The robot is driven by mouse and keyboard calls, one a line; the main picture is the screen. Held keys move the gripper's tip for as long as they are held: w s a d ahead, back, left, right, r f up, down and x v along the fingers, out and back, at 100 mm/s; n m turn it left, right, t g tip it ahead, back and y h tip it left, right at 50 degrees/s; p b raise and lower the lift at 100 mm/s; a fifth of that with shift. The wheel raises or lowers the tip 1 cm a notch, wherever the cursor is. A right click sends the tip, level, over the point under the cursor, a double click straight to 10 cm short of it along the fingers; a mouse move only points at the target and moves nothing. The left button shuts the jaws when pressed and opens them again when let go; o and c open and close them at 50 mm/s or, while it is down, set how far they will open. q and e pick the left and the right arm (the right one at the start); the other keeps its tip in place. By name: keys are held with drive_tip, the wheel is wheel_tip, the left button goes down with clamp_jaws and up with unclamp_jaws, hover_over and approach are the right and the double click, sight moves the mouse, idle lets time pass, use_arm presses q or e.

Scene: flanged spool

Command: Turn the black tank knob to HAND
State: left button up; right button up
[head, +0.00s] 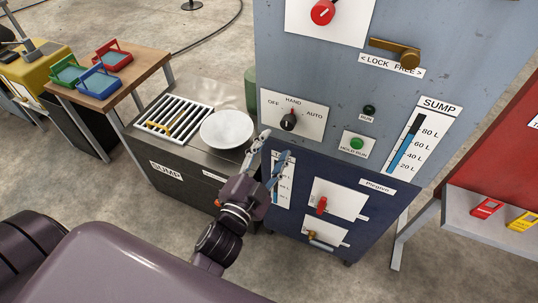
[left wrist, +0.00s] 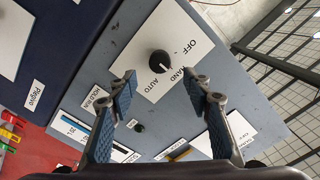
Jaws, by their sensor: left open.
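The black tank knob (head: 288,121) sits on a white plate (head: 309,128) marked OFF, HAND and AUTO on the grey-blue panel. Its light pointer mark leans up and slightly right in the head view; I cannot tell its exact setting. My left gripper (head: 273,146) is open and empty, below and slightly left of the knob. In the left wrist view the knob (left wrist: 160,63) shows beyond the gap between the two spread fingertips (left wrist: 160,82), with no finger touching it. My right gripper is not in view.
A green HOLD-RUN button (head: 357,144) and a dark RUN lamp (head: 369,110) are right of the knob. A brass lever (head: 397,52) and a red knob (head: 323,12) are above. A white bowl (head: 227,129) stands on the sump bench at left, close to my gripper.

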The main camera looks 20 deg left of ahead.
use_arm(q)
drive_tip(key=shift+s, duration=1.25)
